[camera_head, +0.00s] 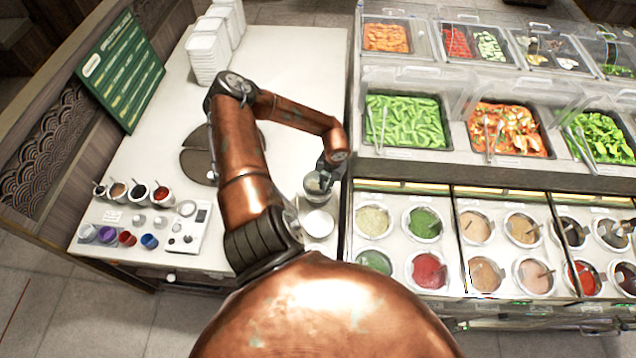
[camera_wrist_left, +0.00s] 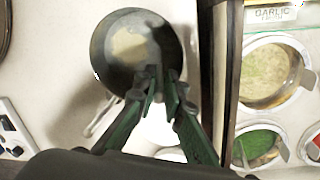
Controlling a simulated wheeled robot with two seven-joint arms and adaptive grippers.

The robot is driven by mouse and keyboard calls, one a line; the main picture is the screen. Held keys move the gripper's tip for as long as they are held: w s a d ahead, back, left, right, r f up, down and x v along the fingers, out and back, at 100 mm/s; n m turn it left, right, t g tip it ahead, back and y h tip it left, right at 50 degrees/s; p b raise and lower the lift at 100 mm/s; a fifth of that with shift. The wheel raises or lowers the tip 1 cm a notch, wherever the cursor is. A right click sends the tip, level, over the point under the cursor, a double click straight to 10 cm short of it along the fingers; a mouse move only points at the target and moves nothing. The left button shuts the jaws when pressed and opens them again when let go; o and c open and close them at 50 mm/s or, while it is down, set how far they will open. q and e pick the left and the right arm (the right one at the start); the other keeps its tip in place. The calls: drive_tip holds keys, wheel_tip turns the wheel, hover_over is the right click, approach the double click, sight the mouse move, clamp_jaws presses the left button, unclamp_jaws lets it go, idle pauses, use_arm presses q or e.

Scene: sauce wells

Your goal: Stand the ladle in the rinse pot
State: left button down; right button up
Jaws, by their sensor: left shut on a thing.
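My left gripper (camera_head: 331,168) is above the right edge of the white counter. It also shows in the left wrist view (camera_wrist_left: 163,88), where its fingers are closed together on the ladle's handle. The handle is almost wholly hidden by the fingers, and I cannot make out the ladle's bowl. A round metal pot, the rinse pot (camera_head: 313,190), stands just below the gripper. In the left wrist view the rinse pot (camera_wrist_left: 108,60) is dark, with a pale patch inside, and the fingertips overlap its near rim. I cannot tell whether the ladle touches the pot. My right gripper is out of view.
A white round dish (camera_head: 318,225) is close in front of the pot. Sauce wells (camera_head: 373,221) line the counter to the right, beyond a dark gap. A small control panel (camera_head: 184,228) and several cups stand left. Stacked white containers (camera_head: 207,55) are at the back.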

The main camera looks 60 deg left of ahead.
use_arm(q)
drive_tip(key=c, duration=2.2)
unclamp_jaws()
drive_tip(key=shift+o, duration=1.3)
drive_tip(key=shift+o, duration=0.6)
drive_tip(key=o, duration=0.6)
drive_tip(key=shift+c, duration=0.2)
